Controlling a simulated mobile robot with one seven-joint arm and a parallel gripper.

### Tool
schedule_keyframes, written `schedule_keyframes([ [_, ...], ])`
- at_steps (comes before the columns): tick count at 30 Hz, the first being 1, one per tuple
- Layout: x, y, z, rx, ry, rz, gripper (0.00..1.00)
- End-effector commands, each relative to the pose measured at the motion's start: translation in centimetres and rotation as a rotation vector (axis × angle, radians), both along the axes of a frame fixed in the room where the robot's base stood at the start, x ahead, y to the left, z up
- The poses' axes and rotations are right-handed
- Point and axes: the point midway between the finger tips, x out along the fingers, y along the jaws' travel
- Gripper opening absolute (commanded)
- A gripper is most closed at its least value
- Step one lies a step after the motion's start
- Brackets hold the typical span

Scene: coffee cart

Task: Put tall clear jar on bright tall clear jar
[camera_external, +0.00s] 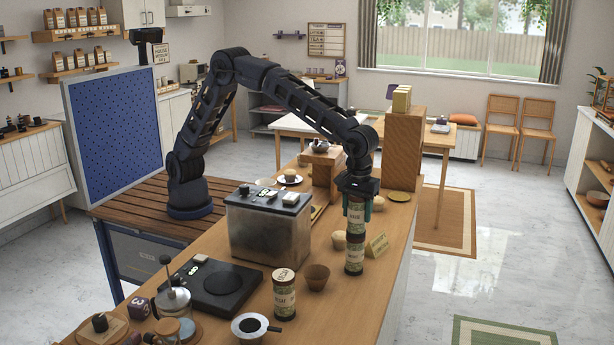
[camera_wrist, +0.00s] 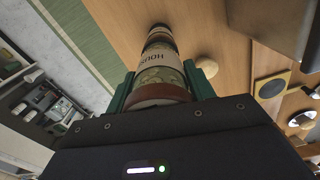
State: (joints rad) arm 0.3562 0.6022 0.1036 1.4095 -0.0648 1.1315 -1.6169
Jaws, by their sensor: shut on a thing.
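My gripper (camera_external: 357,204) points straight down over the wooden counter, its green fingers shut on a tall clear jar (camera_external: 356,218) with a cream label. In the wrist view this jar (camera_wrist: 161,78) sits between the two fingers, its brown lid nearest the camera. A second tall clear jar (camera_external: 354,256) stands upright on the counter directly under the held one. The held jar is upright and lined up with it; no clear gap shows between them, but I cannot tell if they touch. A third similar jar (camera_external: 284,295) stands apart, nearer the front.
A brown cup (camera_external: 316,277) and a small card sign (camera_external: 377,245) stand close to the lower jar. A metal-sided machine (camera_external: 268,232) is to the left, with a black scale (camera_external: 222,284) before it. A tall wooden block (camera_external: 402,150) rises behind. The counter's right edge is near.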

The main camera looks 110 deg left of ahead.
Motion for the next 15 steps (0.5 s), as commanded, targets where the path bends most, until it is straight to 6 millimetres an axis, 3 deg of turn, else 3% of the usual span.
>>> schedule_keyframes([
  [5, 0.01, 0.01, -0.17, 0.000, -0.001, 0.000, 0.17],
  [6, 0.00, 0.02, -0.28, 0.000, 0.000, 0.000, 0.55],
  [9, 0.00, 0.02, -0.25, 0.000, 0.000, 0.000, 0.75],
  [15, 0.00, 0.02, -0.24, 0.000, 0.000, 0.000, 0.75],
])
